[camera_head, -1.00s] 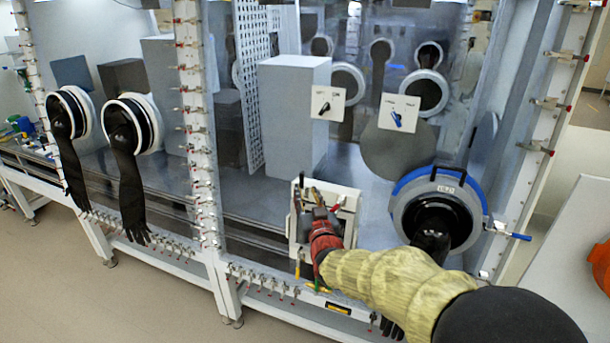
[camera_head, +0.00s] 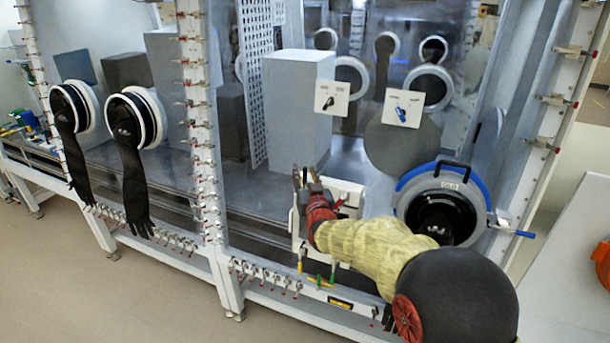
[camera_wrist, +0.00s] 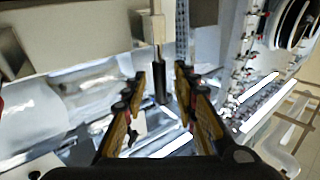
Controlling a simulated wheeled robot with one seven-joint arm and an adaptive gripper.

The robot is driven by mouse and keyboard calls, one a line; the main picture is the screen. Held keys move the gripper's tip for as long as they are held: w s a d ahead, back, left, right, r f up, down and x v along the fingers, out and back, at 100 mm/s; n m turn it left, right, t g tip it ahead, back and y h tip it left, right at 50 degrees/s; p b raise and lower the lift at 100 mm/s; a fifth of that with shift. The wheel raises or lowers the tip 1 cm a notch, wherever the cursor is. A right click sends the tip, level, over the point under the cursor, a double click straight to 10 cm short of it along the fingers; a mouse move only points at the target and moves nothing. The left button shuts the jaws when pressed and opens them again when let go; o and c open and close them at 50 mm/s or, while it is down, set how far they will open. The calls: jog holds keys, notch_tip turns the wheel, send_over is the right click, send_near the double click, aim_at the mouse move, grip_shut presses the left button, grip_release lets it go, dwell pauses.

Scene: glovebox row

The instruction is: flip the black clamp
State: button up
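In the wrist view, a dark upright grip on a pale rod, which looks like the black clamp (camera_wrist: 160,86), stands between my two fingers. I see a gap on both sides of it. My gripper (camera_head: 307,177) is open, and its yellow and black fingers show on either side in the wrist view (camera_wrist: 159,74). In the head view, my gripper is in front of the lower window, at the left side of a white box-like panel (camera_head: 344,197). The clamp cannot be made out there, as my gripper and wrist cover that spot.
A round port with a blue ring (camera_head: 405,181) and a blue-tipped lever (camera_head: 526,234) is right of the panel. Red-tipped clamps line the posts (camera_head: 205,170). Black gloves (camera_head: 130,180) hang at left. Floor at lower left is clear.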

jog(key=shift+c, duration=0.9)
grip_shut()
